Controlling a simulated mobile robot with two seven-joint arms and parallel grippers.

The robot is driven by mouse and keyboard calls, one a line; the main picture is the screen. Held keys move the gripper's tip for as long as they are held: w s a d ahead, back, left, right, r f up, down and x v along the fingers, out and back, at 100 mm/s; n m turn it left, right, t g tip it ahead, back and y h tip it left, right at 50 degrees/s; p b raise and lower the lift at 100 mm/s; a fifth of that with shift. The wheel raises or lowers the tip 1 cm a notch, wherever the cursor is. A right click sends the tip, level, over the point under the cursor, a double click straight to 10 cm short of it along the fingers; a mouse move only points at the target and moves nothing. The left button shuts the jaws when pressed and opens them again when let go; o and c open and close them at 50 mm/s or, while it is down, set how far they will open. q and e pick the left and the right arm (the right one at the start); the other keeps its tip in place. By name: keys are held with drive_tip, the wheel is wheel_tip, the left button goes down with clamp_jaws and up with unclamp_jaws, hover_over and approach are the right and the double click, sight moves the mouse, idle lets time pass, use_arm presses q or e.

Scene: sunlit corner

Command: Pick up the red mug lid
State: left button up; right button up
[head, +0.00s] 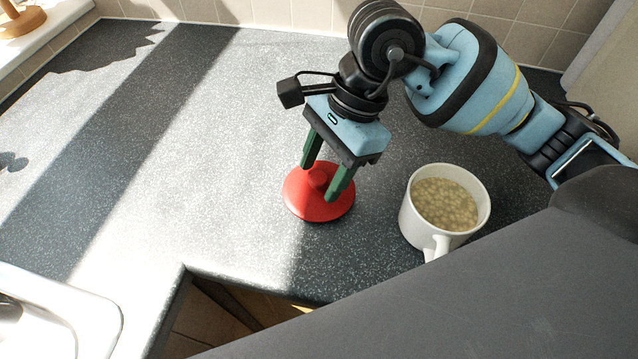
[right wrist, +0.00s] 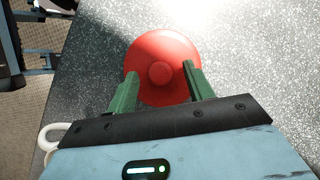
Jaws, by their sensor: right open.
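The red mug lid (head: 304,205) lies on the speckled grey counter, with a round knob in its middle. It also shows in the right wrist view (right wrist: 160,46). My right gripper (head: 319,182) is over the lid with its green fingers open and pointing down. In the right wrist view the two fingertips (right wrist: 162,75) are on either side of the lid's near half, with the knob between and a little beyond them. I cannot tell whether the fingers touch the lid. My left gripper is not in view.
A white mug (head: 416,224) filled with pale beige contents stands to the right of the lid. A sink (head: 75,310) is at the lower left. The counter's front edge runs close in front of the lid. The counter (head: 215,140) to the left is clear.

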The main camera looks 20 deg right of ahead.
sight(323, 177)
drive_tip(key=shift+a+f, duration=0.1)
drive_tip(key=shift+f, duration=0.1)
drive_tip(key=c, duration=1.1)
drive_tip(key=shift+o, duration=0.2)
drive_tip(key=shift+r, duration=0.1)
wheel_tip(323, 177, up, 10)
drive_tip(key=shift+s, duration=0.15)
